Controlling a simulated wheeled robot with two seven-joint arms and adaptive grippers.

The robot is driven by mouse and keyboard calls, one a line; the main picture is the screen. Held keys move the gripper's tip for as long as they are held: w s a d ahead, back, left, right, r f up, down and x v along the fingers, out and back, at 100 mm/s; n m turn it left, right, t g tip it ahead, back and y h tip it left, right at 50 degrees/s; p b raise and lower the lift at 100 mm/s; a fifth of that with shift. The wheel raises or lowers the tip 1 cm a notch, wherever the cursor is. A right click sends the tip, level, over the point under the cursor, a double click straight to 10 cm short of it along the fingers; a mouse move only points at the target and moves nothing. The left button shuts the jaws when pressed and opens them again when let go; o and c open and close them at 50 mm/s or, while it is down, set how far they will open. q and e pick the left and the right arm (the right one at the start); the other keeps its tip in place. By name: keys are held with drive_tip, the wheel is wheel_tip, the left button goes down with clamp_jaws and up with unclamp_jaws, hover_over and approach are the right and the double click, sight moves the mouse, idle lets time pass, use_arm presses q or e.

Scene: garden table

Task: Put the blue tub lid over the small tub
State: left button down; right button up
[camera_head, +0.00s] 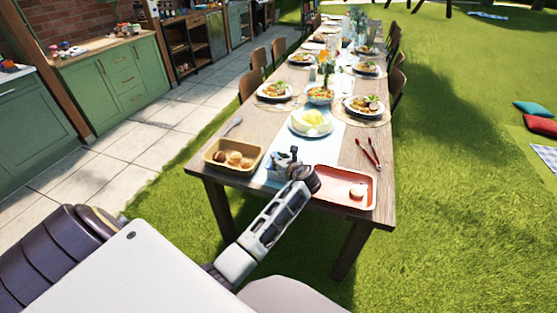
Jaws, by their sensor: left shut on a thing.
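My left gripper (285,162) is over the near end of the table, between the tan tray and the red tray. It is shut on a small bluish thing, which I take to be the blue tub lid. The gripper covers most of it, so its shape and tilt are hard to tell. I cannot make out the small tub; the gripper and wrist may hide it. My right gripper is not in view.
The tan tray (213,163) holds several rolls. The red tray (330,197) holds a small round item. Red-handled tongs (369,155) lie to the right. A plate (297,130) with yellow food stands behind the gripper.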

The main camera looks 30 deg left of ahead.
use_arm(q)
drive_tip(key=shift+f+p, duration=0.4)
drive_tip(key=shift+f, duration=0.05)
idle(0.9)
drive_tip(key=c, duration=1.2)
unclamp_jaws()
drive_tip(key=shift+c, duration=0.2)
drive_tip(key=shift+d, duration=0.15)
drive_tip(key=v, duration=1.1)
drive_tip(key=shift+s+d+r, duration=0.2)
drive_tip(key=shift+d, duration=0.1)
